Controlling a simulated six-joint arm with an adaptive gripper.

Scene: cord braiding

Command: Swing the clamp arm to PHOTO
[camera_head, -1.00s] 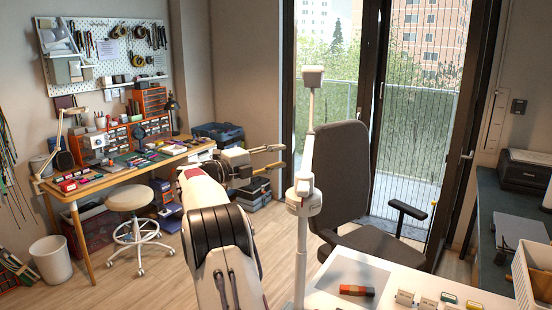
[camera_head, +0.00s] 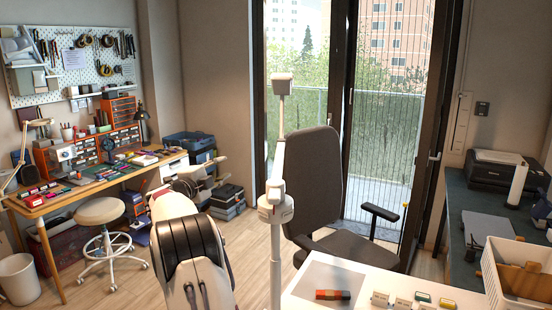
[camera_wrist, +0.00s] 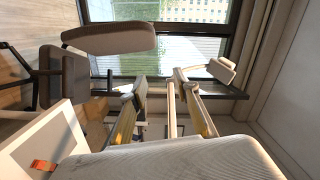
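No PHOTO marking is readable. My gripper (camera_head: 214,171) is left of the post in the head view, apart from it in the picture, its fingers small and partly covered by my arm. In the wrist view my gripper (camera_wrist: 160,88) appears with its fingers spread and nothing clearly between them. A pale box-like head (camera_wrist: 222,71), likely the clamp arm's, shows beyond the fingers.
The white table (camera_head: 355,285) holds a red and dark block (camera_head: 333,295) and several small tabs. A dark chair (camera_head: 314,190) stands behind the post. A white basket (camera_head: 495,290) is at right. A workbench (camera_head: 50,205) and stool (camera_head: 101,211) are at left.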

